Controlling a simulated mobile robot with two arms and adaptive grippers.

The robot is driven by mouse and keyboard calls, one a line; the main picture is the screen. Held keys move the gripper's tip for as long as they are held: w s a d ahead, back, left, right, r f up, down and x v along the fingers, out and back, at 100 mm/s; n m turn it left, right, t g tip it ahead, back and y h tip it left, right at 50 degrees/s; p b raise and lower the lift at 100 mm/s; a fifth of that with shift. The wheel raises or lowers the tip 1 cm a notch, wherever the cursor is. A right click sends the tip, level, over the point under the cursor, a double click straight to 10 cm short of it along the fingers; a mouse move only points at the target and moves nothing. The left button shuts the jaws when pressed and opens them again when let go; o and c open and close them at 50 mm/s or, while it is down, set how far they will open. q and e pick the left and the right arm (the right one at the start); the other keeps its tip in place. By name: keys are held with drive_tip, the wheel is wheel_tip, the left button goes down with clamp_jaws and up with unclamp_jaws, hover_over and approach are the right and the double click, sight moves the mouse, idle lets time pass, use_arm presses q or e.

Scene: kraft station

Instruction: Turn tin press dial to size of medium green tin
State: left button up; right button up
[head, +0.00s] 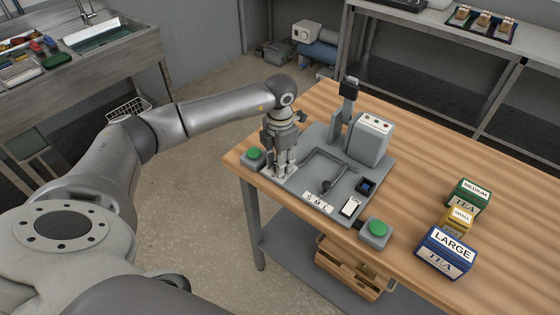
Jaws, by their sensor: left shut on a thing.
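The tin press (370,142) stands on a grey base plate on the wooden table. A white label strip with S, M and L (318,203) lies along the plate's front edge. My left gripper (279,172) points down at the plate's front left corner, left of the strip. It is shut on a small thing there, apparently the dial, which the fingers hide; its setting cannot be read. The medium green tin (469,196) stands on the table to the right, behind the small yellow tin (457,221) and the large blue tin (446,252). My right gripper is not in view.
Green buttons sit at the press's left (254,155) and front right (376,229), the left one close beside my gripper. A dark-knobbed lever (327,186) and a small dark block (366,186) are on the plate. The table between press and tins is clear.

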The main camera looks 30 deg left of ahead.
use_arm(q)
drive_tip(key=n+b, duration=0.1)
drive_tip(key=n, duration=0.4)
drive_tip(key=n+b, duration=0.1)
drive_tip(key=n, duration=0.3)
drive_tip(key=shift+r+n, duration=0.1)
drive_tip(key=shift+n, duration=0.8)
drive_tip(key=o, duration=0.8)
wheel_tip(320, 180, up, 12)
